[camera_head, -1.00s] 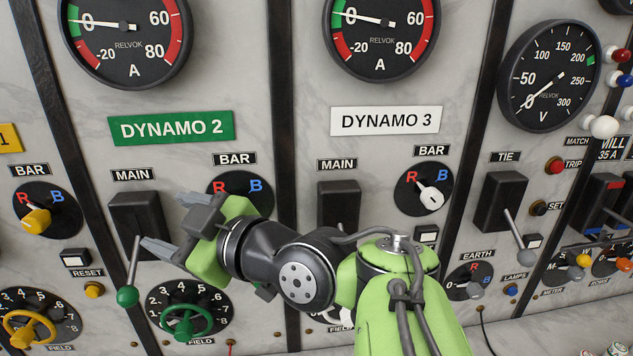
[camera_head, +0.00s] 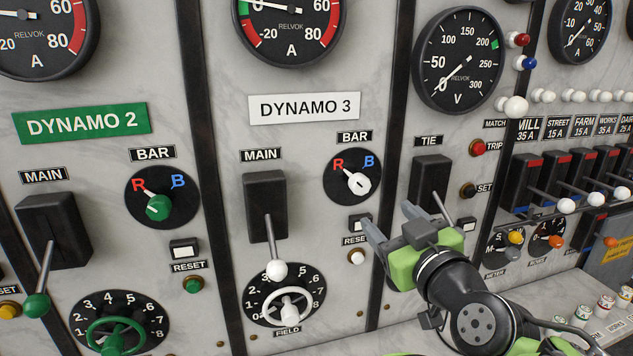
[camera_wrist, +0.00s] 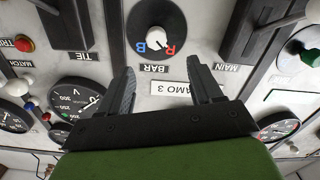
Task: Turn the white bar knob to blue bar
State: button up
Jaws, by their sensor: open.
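The white bar knob (camera_head: 358,185) sits on a round black dial in the DYNAMO 3 panel, below the BAR label. Its pointer is toward the red R at upper left; the blue B is at upper right. In the wrist view the knob (camera_wrist: 156,40) appears upside down, at top centre. My gripper (camera_head: 388,217) is open and empty, below and right of the knob in the head view, apart from it. In the wrist view its fingers (camera_wrist: 160,73) are spread, with the knob beyond their tips, roughly between their lines.
Left of the knob is the DYNAMO 3 main switch with a white-tipped lever (camera_head: 276,270). The white field handwheel (camera_head: 289,304) is below it. A white reset button (camera_head: 356,257) lies under the knob. The TIE switch (camera_head: 430,185) is close behind my gripper.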

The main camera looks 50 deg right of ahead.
aim_at(362, 185)
jog(key=p+x, duration=0.3)
jog(key=x, duration=0.1)
jog(key=p+x, duration=0.4)
jog(key=x, duration=0.1)
jog(key=p+x, duration=0.3)
jog(key=x, duration=0.1)
jog(key=shift+d+r, duration=0.3)
jog(key=shift+w+d+f, duration=0.1)
jog(key=shift+w+d, duration=0.15)
jog(key=shift+w, duration=0.1)
jog(key=shift+f, duration=0.1)
jog(key=c, duration=1.1)
jog(key=shift+o, duration=0.2)
